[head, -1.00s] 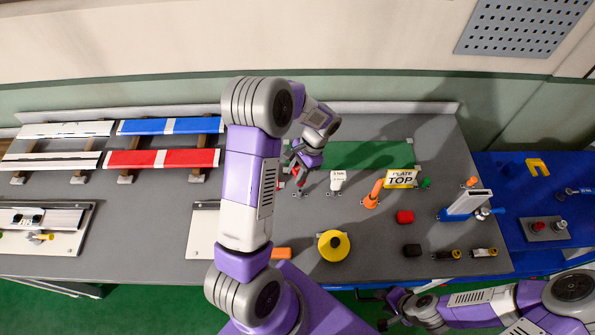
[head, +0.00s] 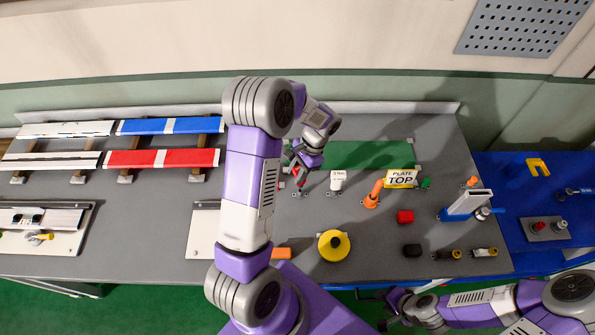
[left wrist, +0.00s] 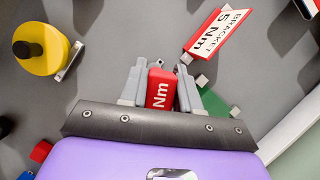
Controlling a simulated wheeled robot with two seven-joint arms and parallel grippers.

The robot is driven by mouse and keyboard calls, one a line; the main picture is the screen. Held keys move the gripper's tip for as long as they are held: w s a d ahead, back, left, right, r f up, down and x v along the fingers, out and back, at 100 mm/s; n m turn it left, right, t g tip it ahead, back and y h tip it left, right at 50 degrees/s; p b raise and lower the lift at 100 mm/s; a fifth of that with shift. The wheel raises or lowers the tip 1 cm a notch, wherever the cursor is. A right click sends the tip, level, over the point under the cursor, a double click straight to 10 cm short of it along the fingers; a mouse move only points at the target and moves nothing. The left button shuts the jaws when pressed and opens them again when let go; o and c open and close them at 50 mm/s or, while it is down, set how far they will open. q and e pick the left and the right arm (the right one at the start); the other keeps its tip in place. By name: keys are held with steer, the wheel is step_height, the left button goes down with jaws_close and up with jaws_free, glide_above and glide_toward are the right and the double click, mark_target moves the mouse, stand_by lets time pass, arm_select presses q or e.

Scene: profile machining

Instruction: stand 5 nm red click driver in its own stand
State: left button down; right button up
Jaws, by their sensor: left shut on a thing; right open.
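My left gripper (head: 299,170) is shut on the red click driver (left wrist: 160,90), whose handle shows "Nm" between the two fingers in the left wrist view. In the head view the driver (head: 301,182) points down, close above or at a small stand base (head: 298,194); I cannot tell whether its tip is in the stand. A red-edged sign reading "BRACKET 5 Nm" (left wrist: 218,32) stands beside it in the left wrist view. My right gripper (head: 384,308) is open and empty, low in front of the table.
A yellow round thing (head: 334,250) lies nearer the front edge. A "PLATE TOP" sign (head: 401,178) and a green mat (head: 370,154) are behind. A red block (head: 405,217) lies right.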

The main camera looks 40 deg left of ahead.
arm_select(q)
steer(key=shift+f+b, duration=1.45)
steer(key=shift+f, duration=0.6)
steer(key=shift+r, duration=0.1)
stand_by(1.3)
steer(key=c, duration=0.7)
jaws_free()
steer(key=shift+c, duration=0.2)
steer(key=v, duration=0.7)
steer(key=shift+w+r, duration=0.1)
steer(key=shift+r, duration=0.2)
